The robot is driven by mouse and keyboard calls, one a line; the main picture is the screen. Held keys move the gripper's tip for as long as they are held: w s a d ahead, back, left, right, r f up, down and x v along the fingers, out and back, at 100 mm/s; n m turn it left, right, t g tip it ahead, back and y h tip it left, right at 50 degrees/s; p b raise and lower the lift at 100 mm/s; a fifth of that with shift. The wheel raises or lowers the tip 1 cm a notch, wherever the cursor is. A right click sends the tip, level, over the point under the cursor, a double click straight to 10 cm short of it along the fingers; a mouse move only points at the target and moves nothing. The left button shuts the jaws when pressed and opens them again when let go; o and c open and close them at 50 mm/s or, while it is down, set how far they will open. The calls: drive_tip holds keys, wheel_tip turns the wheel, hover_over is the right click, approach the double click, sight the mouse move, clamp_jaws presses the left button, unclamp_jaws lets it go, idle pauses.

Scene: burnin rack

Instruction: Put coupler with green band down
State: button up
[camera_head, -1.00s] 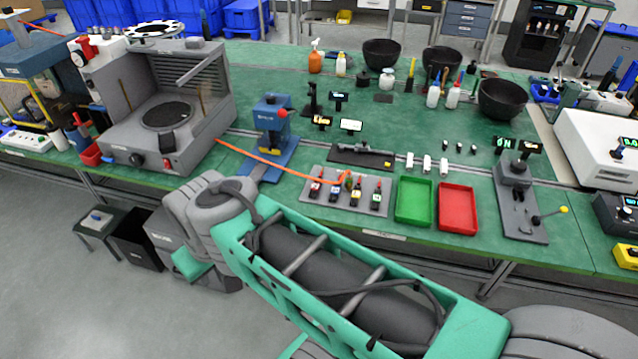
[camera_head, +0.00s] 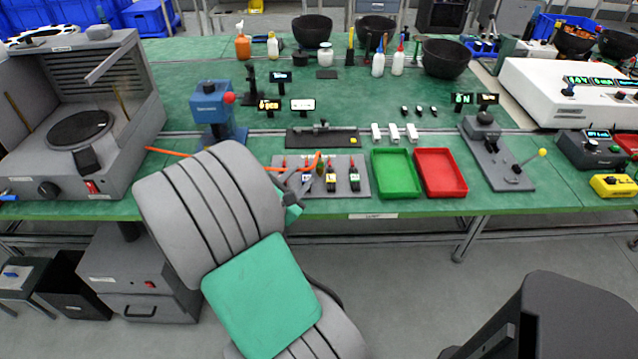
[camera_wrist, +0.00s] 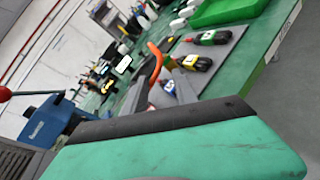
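My gripper (camera_head: 301,183) is by the left part of the pad, partly hidden by my arm in the head view. In the wrist view its two grey fingers (camera_wrist: 160,80) are apart, with no coupler visibly held. An orange hose (camera_wrist: 155,62) curves close by the fingers.
A green tray (camera_head: 396,192) and a red tray (camera_head: 441,192) lie right of the pad. A blue press (camera_head: 213,112) stands at the left, with the orange hose running past it.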

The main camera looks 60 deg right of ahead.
sight(320, 158)
drive_tip(key=n, duration=0.1)
drive_tip(key=s+d+n+h, duration=0.1)
drive_tip(key=n, duration=0.2)
drive_tip(key=shift+s+d+f+h+b, duration=0.25)
drive_tip(key=shift+s+f+h+b, duration=0.05)
drive_tip(key=shift+s+f, duration=0.1)
drive_tip(key=shift+s+d+r+n+t+h, duration=0.2)
drive_tip(key=shift+r+n+t+h, duration=0.1)
drive_tip(key=shift+n, duration=1)
drive_tip(key=d, duration=0.5)
drive_tip(key=w+d, duration=0.1)
drive_tip(key=d, duration=0.1)
drive_tip(key=shift+d+r, duration=0.15)
drive_tip(key=shift+d, duration=0.2)
clamp_jaws()
